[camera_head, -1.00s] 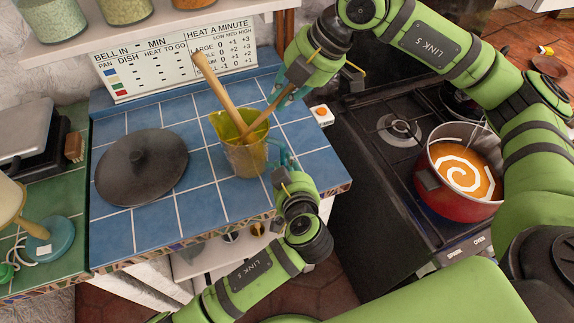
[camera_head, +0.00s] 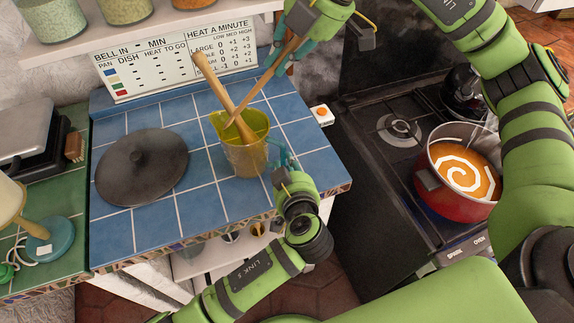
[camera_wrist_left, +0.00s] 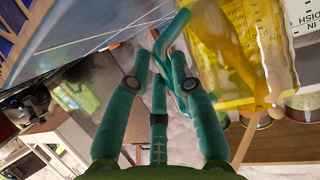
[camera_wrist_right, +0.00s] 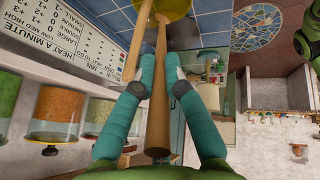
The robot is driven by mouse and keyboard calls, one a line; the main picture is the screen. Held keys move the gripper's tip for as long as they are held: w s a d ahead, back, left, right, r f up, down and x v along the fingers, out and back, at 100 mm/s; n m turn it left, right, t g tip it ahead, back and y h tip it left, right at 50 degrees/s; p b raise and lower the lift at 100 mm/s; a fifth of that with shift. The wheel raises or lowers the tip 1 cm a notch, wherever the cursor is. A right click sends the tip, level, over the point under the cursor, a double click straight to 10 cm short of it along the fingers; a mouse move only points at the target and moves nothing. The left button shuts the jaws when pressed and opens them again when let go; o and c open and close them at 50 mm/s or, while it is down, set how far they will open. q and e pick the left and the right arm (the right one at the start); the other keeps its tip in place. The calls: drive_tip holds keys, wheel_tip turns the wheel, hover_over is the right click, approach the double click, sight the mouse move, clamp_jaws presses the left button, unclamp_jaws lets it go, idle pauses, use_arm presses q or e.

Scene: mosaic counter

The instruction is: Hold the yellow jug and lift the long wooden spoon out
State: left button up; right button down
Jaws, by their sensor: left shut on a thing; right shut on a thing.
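The yellow jug (camera_head: 245,157) stands upright on the blue tiles, see-through. My left gripper (camera_head: 282,157) is shut on its right side; the jug also fills the upper right of the left wrist view (camera_wrist_left: 222,75). My right gripper (camera_head: 286,56) is above and right of the jug, shut on a wooden spoon (camera_head: 264,85). That spoon slants down left to the jug's mouth; in the right wrist view it runs between the fingers (camera_wrist_right: 159,100). Its lower end is hard to make out. A second, thicker wooden utensil (camera_head: 213,80) leans left in the jug, crossing the held spoon.
A dark round lid (camera_head: 142,168) lies left of the jug. A heat chart sign (camera_head: 140,75) stands behind, under a shelf with jars (camera_head: 125,10). A red pot (camera_head: 450,200) of orange soup is on the stove at right. The tiles in front of the jug are clear.

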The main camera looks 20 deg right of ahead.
use_arm(q)
drive_tip(key=shift+a+f, duration=0.1)
drive_tip(key=shift+f, duration=0.1)
use_arm(e)
drive_tip(key=shift+r, duration=2.4)
use_arm(q)
drive_tip(key=o, duration=0.9)
drive_tip(key=shift+o, duration=0.2)
use_arm(e)
drive_tip(key=shift+w, duration=0.1)
use_arm(q)
drive_tip(key=shift+r, duration=0.1)
drive_tip(key=shift+s+r, duration=0.15)
drive_tip(key=shift+s, duration=0.2)
drive_tip(key=v, duration=1.1)
